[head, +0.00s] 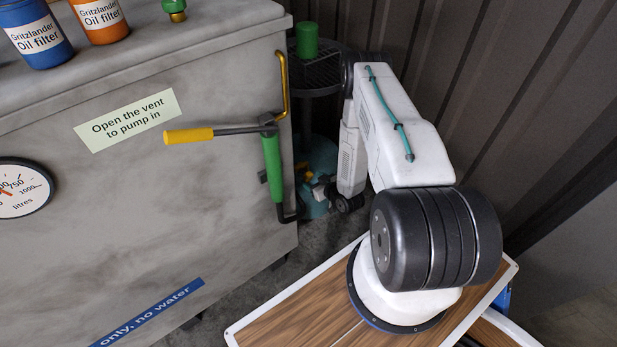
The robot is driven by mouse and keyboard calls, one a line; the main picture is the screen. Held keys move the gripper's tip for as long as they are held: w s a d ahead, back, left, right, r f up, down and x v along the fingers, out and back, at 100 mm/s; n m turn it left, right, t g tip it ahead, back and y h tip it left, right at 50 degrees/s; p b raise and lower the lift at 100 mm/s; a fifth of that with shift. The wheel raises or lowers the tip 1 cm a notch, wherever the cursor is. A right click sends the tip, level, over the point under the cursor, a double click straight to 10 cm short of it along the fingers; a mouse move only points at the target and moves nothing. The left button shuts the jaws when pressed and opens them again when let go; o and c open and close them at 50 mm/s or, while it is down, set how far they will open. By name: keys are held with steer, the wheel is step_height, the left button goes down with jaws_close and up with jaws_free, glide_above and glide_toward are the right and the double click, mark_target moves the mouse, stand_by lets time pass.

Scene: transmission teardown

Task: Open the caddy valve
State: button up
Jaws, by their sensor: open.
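The caddy looks to be the teal vessel (318,158) on the floor in the gap to the right of the grey tank. A dark round mesh pan (320,76) stands above it on a dark post. A small yellow part (301,170), possibly the valve handle, shows low on the caddy's near side; its position cannot be read. My arm bends down behind the table, and my gripper (321,188) is small, low and close beside the caddy's fittings. It appears open and empty. Its fingertips are hard to make out, and I cannot tell whether it touches the valve.
The grey tank (150,215) fills the left, with a yellow-handled lever (188,135), green pump body (272,165) and gauge (20,188). A green cylinder (307,41) stands on the pan. A corrugated wall (470,80) closes the right. The gap is narrow.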

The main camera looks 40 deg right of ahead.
mark_target(309, 177)
steer(key=shift+x, duration=1.95)
steer(key=c, duration=1)
steer(key=shift+o, duration=0.2)
